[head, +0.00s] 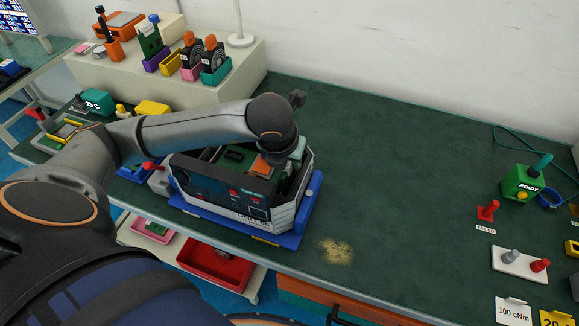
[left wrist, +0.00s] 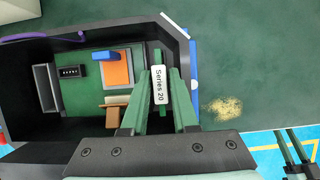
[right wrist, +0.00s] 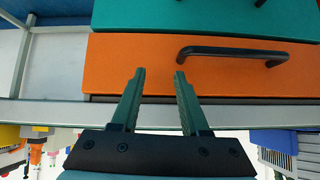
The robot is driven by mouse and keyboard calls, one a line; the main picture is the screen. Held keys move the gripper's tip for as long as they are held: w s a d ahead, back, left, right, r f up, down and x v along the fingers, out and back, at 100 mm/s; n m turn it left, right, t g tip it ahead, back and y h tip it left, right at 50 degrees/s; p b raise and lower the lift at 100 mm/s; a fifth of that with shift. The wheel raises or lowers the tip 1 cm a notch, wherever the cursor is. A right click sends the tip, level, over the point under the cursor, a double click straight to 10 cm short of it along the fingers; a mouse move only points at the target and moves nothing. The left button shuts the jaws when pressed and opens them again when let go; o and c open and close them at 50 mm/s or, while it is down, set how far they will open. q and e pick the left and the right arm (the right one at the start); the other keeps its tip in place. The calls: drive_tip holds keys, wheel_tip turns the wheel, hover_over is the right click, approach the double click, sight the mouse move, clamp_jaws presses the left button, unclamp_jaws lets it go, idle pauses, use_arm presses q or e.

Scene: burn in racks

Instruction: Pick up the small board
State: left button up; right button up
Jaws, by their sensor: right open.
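In the left wrist view, a narrow green piece with a white "Series 20" label (left wrist: 159,86), perhaps the small board edge-on, stands near the right wall of an open dark case (left wrist: 72,26). My left gripper (left wrist: 161,72) has a fingertip on each side of the label, closer together than my right fingers; I cannot tell whether they touch it. In the head view my left gripper (head: 285,155) is over the right part of the case (head: 222,190), its fingers largely hidden. My right gripper (right wrist: 158,73) is open and empty, facing an orange drawer front (right wrist: 235,75).
The case sits on a blue tray (head: 284,240) near the bench front edge. Inside lies a green board with an orange block (left wrist: 117,69). A green READY block (head: 522,182) and a red FAILED marker (head: 487,211) stand right. The bench (head: 400,170) between is mostly clear.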

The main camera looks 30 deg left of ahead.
use_arm(q)
drive_tip(key=shift+c, duration=0.3)
clamp_jaws()
idle(1.0)
